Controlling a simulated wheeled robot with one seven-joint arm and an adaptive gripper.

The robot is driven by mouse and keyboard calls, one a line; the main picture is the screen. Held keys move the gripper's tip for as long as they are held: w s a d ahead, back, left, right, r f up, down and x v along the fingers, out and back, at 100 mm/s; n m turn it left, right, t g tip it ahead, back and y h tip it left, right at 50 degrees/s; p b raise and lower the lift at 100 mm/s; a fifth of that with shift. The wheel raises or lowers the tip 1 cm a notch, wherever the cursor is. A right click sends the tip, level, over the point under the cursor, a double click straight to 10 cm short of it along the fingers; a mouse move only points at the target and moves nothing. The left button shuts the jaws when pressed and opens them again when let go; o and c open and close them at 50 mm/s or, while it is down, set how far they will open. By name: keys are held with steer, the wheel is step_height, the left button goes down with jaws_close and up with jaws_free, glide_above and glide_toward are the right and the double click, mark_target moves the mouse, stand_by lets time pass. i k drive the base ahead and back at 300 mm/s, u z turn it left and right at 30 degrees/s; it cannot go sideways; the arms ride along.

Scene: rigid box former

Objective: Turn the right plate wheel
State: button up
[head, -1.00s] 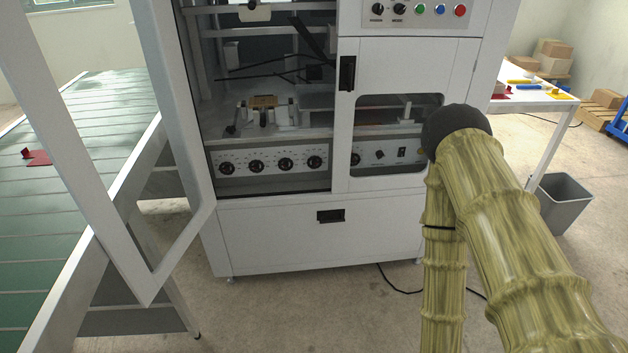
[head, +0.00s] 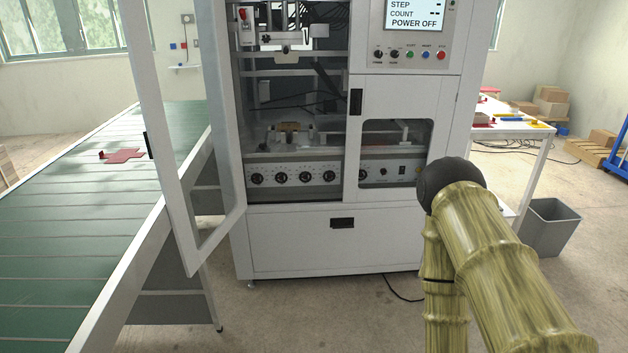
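The white box former (head: 290,240) stands ahead in the head view, with its left door (head: 190,180) swung open. Inside the open bay is a low mechanism with a small tan block (head: 290,127) and metal parts around it. A panel below it carries a row of black knobs (head: 281,178). I cannot tell which part is the right plate wheel; the bay's details are small and dark. My arm (head: 490,240) is folded at the right, its dark elbow joint in front of the machine's lower right side. My gripper is not in view.
A green conveyor (head: 80,220) with a red flat piece (head: 122,155) runs along the left. The right window door (head: 395,150) is shut. A white table (head: 520,130) and a grey bin (head: 550,228) stand at the right. Bare floor lies before the machine.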

mark_target(328, 175)
steer(key=u, duration=0.9)
steer(key=i, duration=1.45)
steer(key=z, duration=0.85)
